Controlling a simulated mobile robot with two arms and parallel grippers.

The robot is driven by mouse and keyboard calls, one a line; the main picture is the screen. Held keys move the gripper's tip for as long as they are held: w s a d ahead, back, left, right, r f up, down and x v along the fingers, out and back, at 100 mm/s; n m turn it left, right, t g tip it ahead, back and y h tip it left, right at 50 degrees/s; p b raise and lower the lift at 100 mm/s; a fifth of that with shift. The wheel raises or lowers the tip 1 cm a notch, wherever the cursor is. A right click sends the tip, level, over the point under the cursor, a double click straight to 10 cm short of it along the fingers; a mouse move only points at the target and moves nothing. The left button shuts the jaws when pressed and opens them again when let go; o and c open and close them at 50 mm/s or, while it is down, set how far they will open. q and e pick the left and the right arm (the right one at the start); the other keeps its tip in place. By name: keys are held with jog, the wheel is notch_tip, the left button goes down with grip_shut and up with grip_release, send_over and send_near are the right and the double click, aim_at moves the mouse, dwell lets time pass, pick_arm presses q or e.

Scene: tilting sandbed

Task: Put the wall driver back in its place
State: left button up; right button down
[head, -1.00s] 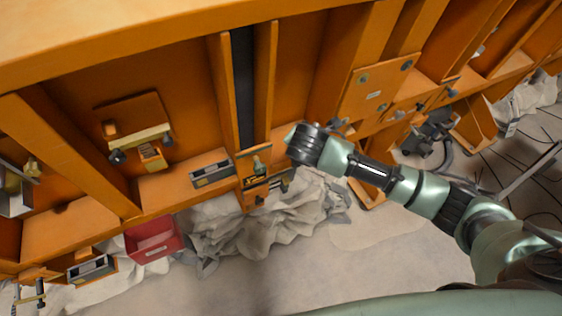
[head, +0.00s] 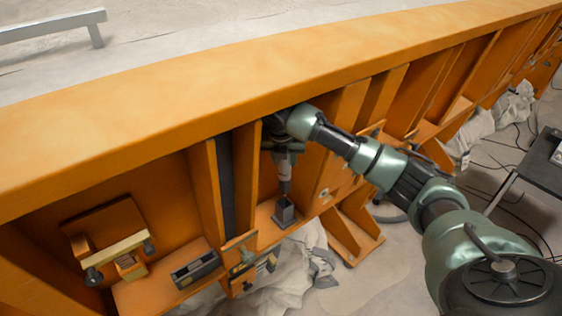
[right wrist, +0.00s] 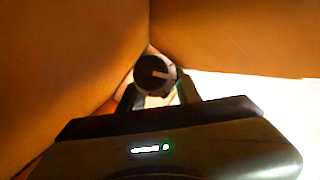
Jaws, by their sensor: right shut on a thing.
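My right gripper (head: 284,146) is inside an orange wall bay, up under the top beam. It is shut on the wall driver (head: 285,168), a grey tool with a thin shaft that hangs roughly upright below the fingers. A small dark open-topped holder (head: 286,215) stands on the bay's ledge right under the driver. The shaft's lower end lines up with the holder's mouth; I cannot tell whether it is inside or just above. In the right wrist view the dark round end of the driver (right wrist: 155,73) shows between the fingers. My left gripper is out of view.
The top beam (head: 190,90) overhangs the bay closely. Upright orange ribs and a dark vertical rail (head: 227,185) stand to the left. A grey slotted box (head: 196,269) and a bracket (head: 118,255) sit in the left bay. Crumpled cloth (head: 310,255) lies below.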

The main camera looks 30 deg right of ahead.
aim_at(285, 187)
jog(key=shift+w+r, duration=0.2)
jog(key=shift+r, duration=0.15)
jog(key=shift+s+f, duration=0.15)
jog(key=shift+f, duration=0.7)
jog(key=shift+s+f, duration=0.1)
jog(key=shift+f, duration=0.7)
jog(key=shift+w+f, duration=0.1)
jog(key=shift+f, duration=0.5)
jog(key=shift+d, duration=0.1)
jog(key=shift+f, duration=3.75)
jog(key=c, duration=0.9)
grip_release()
